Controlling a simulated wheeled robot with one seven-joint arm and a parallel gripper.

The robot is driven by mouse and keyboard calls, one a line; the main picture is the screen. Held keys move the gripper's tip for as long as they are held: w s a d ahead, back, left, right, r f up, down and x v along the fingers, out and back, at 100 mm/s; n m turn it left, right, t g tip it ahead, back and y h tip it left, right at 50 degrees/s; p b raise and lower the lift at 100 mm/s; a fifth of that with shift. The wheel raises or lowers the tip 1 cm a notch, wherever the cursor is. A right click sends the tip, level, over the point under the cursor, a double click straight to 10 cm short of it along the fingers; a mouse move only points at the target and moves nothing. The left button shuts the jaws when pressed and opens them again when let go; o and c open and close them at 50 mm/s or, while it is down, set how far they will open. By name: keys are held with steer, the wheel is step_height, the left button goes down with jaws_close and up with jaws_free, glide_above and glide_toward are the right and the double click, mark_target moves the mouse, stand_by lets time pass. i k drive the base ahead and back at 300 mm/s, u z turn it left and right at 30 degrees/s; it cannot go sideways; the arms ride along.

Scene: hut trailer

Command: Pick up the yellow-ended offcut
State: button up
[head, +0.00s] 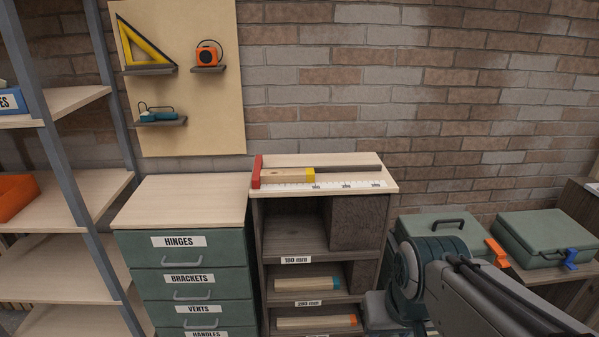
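The yellow-ended offcut (288,173) is a short pale wooden piece with a yellow right end. It lies flat on top of the open shelf unit (350,160). Its left end is close to a red stop block (257,172); I cannot tell if they touch. A white ruler strip (340,184) runs along the front of it, and a dark strip (350,168) lies behind and to the right. My arm shows at the lower right, but my gripper is not in view.
The unit's 180 mm compartment (290,232) looks empty. Below, one offcut (307,284) has a teal end, another (316,322) an orange end. A green drawer cabinet (188,250) adjoins on the left. Green cases (548,232) stand at right. The cabinet top is clear.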

mark_target(301, 175)
steer(key=z, duration=0.2)
steer(key=i, duration=0.8)
steer(key=u, duration=0.55)
steer(key=i, duration=0.6)
steer(key=u, duration=0.35)
